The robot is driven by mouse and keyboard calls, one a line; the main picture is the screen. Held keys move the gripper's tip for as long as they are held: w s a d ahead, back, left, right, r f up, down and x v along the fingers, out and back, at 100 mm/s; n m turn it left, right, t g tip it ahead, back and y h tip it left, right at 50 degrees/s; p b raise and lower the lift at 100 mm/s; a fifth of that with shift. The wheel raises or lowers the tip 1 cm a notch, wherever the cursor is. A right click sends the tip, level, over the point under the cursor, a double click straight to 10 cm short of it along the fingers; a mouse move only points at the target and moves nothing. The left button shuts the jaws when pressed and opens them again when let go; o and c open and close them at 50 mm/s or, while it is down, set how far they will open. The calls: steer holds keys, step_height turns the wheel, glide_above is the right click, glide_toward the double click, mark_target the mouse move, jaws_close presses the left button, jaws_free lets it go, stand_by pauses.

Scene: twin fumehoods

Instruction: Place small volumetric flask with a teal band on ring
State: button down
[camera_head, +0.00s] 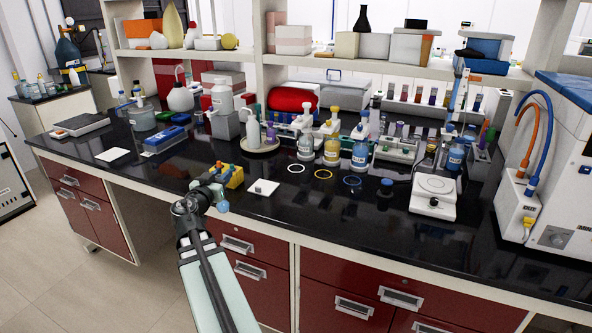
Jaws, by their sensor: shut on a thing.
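My gripper (210,190) is low at the front edge of the black bench, left of the rings. It is shut on a small flask (223,206), whose rounded pale-blue bulb shows beside the fingers. Its neck and any teal band are too small or hidden to make out. Three flat rings lie on the bench to the right of my gripper: a white ring (296,168), a yellow ring (323,174) and a blue ring (352,181). All three look empty.
A yellow block with coloured tops (232,175) stands just behind my gripper. A white square plate (263,188) lies to its right. Several larger bottles, including a blue-filled one (360,155), stand behind the rings. A white balance-like device (433,194) stands at right.

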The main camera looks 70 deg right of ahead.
steer(key=s+d+m+g, duration=0.2)
steer(key=s+d, duration=0.4)
steer(key=s, duration=0.2)
steer(key=d+f, duration=0.1)
steer(key=d, duration=3.1)
steer(key=shift+s+d+f+g, duration=0.25)
steer(key=shift+s+f+g, duration=0.15)
steer(key=shift+f, duration=0.15)
steer(key=c, duration=0.9)
jaws_free()
steer(key=shift+o, duration=0.2)
steer(key=shift+r, duration=0.2)
steer(key=a, duration=1.2)
